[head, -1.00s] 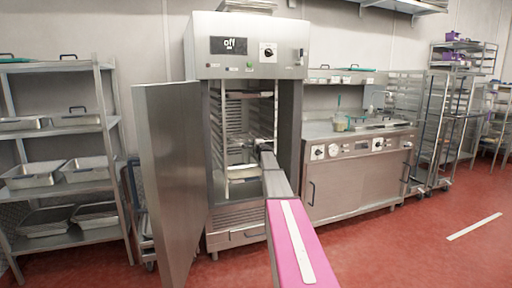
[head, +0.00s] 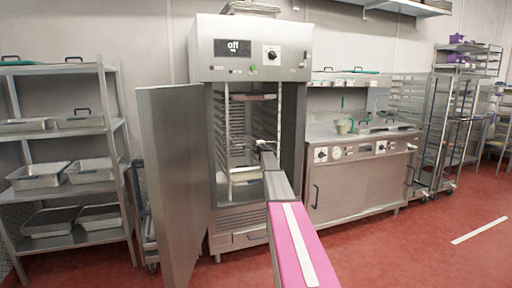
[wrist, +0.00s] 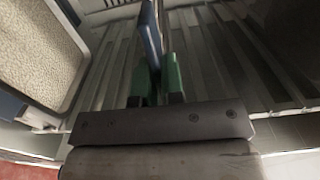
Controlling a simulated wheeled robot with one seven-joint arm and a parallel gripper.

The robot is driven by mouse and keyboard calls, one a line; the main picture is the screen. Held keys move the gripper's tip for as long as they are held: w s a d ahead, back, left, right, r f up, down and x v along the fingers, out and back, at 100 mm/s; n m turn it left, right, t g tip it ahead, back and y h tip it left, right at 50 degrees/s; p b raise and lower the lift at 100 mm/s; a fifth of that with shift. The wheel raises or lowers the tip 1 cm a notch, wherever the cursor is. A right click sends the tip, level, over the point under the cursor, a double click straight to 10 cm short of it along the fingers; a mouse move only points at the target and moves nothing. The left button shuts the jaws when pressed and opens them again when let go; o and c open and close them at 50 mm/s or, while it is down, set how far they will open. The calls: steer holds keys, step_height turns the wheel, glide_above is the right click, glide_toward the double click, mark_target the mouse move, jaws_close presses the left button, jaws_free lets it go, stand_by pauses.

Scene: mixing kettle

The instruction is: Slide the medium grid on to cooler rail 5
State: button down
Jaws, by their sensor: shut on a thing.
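The cooler (head: 250,45) stands upright in the middle of the head view, its door (head: 172,185) swung open to the left. Side rails (head: 219,130) run up its inner walls; rail 5 cannot be singled out. My gripper (head: 264,145) is inside the open cooler, small and partly hidden by my arm. In the wrist view, my gripper's green fingers (wrist: 158,85) are shut on a thin blue-grey piece (wrist: 151,38), seen nearly edge-on. I cannot tell for sure whether this is part of the medium grid. Slat-like grey bars (wrist: 225,55) fill the background.
A flat tray-like piece (head: 252,97) lies high in the cooler and a pale pan (head: 243,176) lower down. A speckled beige panel (wrist: 38,50) is close on the left in the wrist view. A shelf rack (head: 62,130) stands left; a counter (head: 360,180) stands right.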

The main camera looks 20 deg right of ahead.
steer(key=shift+w+f, duration=0.2)
steer(key=shift+w, duration=0.1)
stand_by(0.4)
steer(key=c, duration=0.7)
jaws_free()
steer(key=shift+f, duration=0.1)
steer(key=s, duration=0.7)
steer(key=shift+d, duration=0.1)
stand_by(0.6)
